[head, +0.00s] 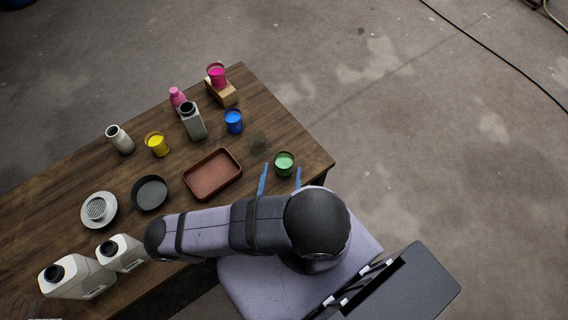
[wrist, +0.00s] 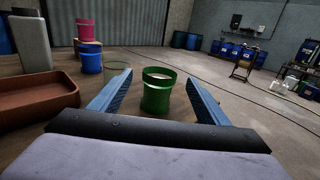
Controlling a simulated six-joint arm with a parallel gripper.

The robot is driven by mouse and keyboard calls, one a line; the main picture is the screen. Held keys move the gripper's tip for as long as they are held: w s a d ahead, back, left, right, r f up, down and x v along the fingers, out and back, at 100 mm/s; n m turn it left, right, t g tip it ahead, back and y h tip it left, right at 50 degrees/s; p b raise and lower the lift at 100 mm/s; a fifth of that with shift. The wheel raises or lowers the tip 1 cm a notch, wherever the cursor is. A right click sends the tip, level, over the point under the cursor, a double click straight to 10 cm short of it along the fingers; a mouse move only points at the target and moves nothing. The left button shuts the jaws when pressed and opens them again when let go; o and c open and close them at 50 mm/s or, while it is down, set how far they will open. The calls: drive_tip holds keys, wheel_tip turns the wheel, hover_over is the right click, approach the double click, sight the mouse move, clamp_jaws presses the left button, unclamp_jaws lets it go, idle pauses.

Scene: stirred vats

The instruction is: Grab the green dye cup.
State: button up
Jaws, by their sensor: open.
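The green dye cup (head: 284,164) stands upright near the right end of the wooden table in the head view. In the wrist view the green cup (wrist: 158,92) is straight ahead, a little beyond the fingertips or between them; the exact depth is hard to tell. My gripper (head: 280,180) is open and empty, with its two blue fingers pointing toward the cup, one on each side. The fingers (wrist: 157,85) also show in the wrist view, wide apart, with a gap between each and the cup.
A brown tray (head: 212,196) lies left of the cup, close to my left finger. A blue cup (head: 233,127), a yellow cup (head: 157,149), a pink cup on a wooden block (head: 224,94) and a grey bottle (head: 194,124) stand farther back. The table's right edge is near the green cup.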

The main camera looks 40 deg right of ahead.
sight(285, 152)
drive_tip(key=shift+w+d, duration=0.1)
drive_tip(key=shift+d, duration=0.05)
drive_tip(key=shift+x, duration=2.4)
drive_tip(key=c, duration=1.3)
